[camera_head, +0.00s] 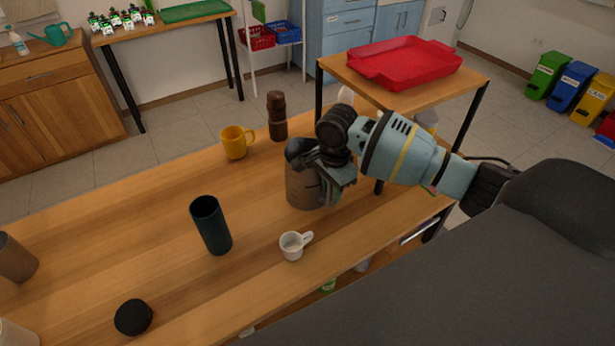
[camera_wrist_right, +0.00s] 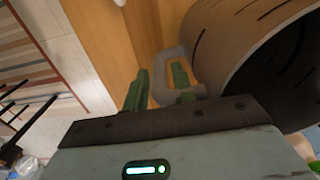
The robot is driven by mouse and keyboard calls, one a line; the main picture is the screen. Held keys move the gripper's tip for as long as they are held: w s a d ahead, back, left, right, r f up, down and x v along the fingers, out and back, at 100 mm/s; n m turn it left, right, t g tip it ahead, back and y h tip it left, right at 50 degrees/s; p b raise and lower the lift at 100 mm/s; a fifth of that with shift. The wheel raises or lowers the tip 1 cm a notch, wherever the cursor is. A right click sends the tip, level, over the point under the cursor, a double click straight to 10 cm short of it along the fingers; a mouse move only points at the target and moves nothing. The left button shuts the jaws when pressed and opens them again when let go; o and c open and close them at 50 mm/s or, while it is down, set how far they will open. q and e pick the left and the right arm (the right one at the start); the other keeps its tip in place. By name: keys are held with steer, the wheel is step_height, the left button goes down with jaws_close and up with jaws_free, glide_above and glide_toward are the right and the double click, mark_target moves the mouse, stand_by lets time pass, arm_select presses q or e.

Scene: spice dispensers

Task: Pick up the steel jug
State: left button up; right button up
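The steel jug (camera_head: 301,188) stands on the wooden table, its brownish wall reflecting the wood. My right gripper (camera_head: 330,180) is at its right side and hides much of it in the head view. In the right wrist view the jug (camera_wrist_right: 225,50) fills the upper right, with its dark open mouth to the right. Its grey handle (camera_wrist_right: 161,62) lies between the two green fingers of my right gripper (camera_wrist_right: 160,88). One finger is inside the handle loop, the other outside, both close against the bar. The jug appears to rest on the table. My left gripper is not in view.
A white cup (camera_head: 291,246) stands in front of the jug, a dark tumbler (camera_head: 211,226) to the left. A yellow mug (camera_head: 234,144) and a brown bottle (camera_head: 277,116) stand behind. A black round object (camera_head: 133,317) lies front left. A red tray (camera_head: 404,62) is on another table.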

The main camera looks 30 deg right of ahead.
steer(key=shift+f, duration=0.15)
jaws_close()
steer(key=shift+w, duration=0.15)
stand_by(1.2)
